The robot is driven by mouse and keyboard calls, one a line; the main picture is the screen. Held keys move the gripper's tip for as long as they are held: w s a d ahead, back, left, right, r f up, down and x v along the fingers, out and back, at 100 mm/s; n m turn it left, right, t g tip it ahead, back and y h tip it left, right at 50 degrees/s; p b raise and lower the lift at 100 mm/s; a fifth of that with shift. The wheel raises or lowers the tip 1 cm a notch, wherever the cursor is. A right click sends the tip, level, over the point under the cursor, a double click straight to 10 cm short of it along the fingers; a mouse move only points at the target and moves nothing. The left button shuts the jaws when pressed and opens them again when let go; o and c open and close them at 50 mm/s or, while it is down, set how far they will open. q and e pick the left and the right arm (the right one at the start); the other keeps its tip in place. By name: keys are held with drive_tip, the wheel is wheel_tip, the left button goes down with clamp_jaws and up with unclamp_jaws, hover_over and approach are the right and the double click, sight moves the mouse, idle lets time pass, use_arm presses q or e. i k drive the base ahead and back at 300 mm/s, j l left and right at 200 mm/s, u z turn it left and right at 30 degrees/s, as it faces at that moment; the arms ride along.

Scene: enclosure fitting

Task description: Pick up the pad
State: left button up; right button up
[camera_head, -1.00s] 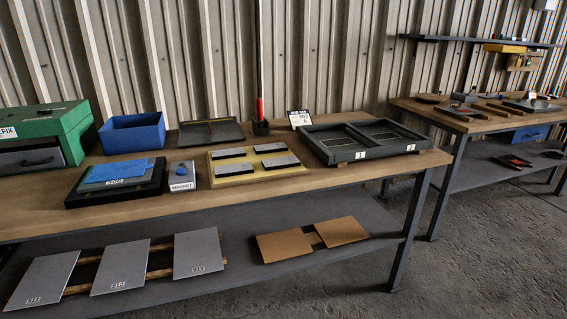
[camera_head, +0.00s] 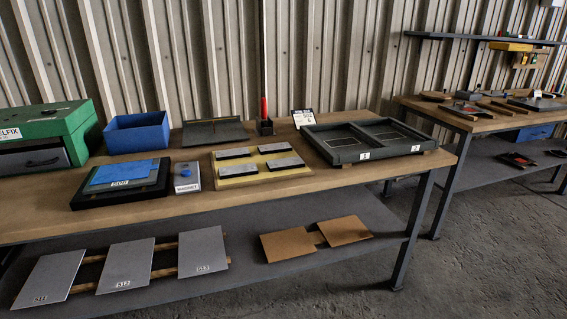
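Several dark grey rectangular pads lie on a yellow board in the middle of the near bench; one pad (camera_head: 238,170) is at the front left of that board (camera_head: 255,179). A flat blue sheet (camera_head: 122,172) with a white label lies on a black base (camera_head: 85,201) to the left. I cannot tell from the view which of these is the pad. Neither of my grippers shows.
A green cabinet (camera_head: 80,125), blue bin (camera_head: 136,134) and dark two-bay frame (camera_head: 345,154) stand on the bench (camera_head: 225,200). A small box labelled as a magnet (camera_head: 186,176) sits between base and board. Grey plates (camera_head: 126,268) and brown panels (camera_head: 345,230) lie on the lower shelf.

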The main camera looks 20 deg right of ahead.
sight(289, 163)
drive_tip(key=i+j+z, duration=0.1)
drive_tip(key=i+j, duration=0.2)
drive_tip(key=i, duration=0.25)
drive_tip(key=i+j, duration=0.35)
drive_tip(key=i, duration=0.15)
drive_tip(key=z, duration=0.05)
